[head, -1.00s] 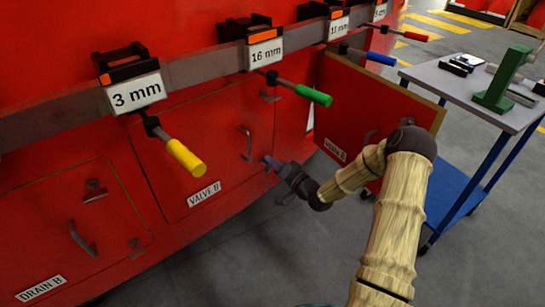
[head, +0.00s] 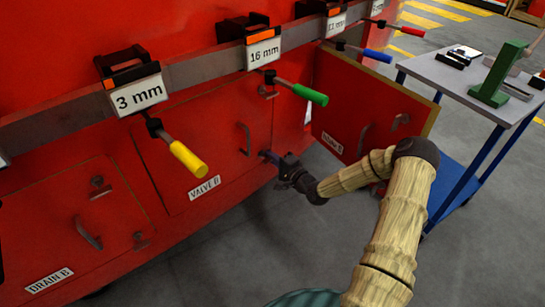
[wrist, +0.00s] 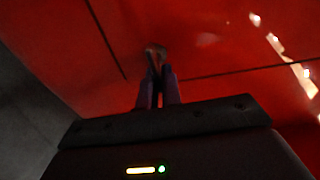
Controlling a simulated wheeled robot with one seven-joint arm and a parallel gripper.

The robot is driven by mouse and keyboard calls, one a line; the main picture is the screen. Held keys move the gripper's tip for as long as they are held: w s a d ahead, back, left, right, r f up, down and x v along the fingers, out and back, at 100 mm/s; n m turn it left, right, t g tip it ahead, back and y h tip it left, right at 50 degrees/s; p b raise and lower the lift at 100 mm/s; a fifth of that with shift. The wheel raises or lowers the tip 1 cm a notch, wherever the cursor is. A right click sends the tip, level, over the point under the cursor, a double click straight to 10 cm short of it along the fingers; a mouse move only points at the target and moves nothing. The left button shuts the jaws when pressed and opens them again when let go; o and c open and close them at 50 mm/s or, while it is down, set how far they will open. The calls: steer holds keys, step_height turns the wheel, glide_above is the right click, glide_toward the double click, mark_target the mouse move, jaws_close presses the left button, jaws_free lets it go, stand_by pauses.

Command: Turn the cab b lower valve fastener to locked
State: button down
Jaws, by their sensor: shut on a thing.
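The red valve B panel (head: 205,140) is shut and carries a white VALVE B label (head: 204,188). Its upper fastener (head: 268,92) shows near the panel's top right corner. My gripper (head: 265,155) is at the panel's lower right edge, and its fingers mostly hide the lower fastener there. In the wrist view my gripper (wrist: 156,80) has its two fingers close together on the lower valve fastener (wrist: 154,54), a small dark metal piece next to a panel seam. The fastener's turned position is too dark to read.
A red door (head: 370,105) stands open to the right of my gripper. Clamps with a yellow handle (head: 188,158) and a green handle (head: 311,95) stick out above. A trolley (head: 465,85) with tools stands at the right. The grey floor below is clear.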

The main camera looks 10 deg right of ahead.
stand_by(0.3)
steer(key=c, duration=1.6)
jaws_free()
steer(key=p+v, duration=0.1)
steer(key=v, duration=1.6)
steer(key=shift+s, duration=0.2)
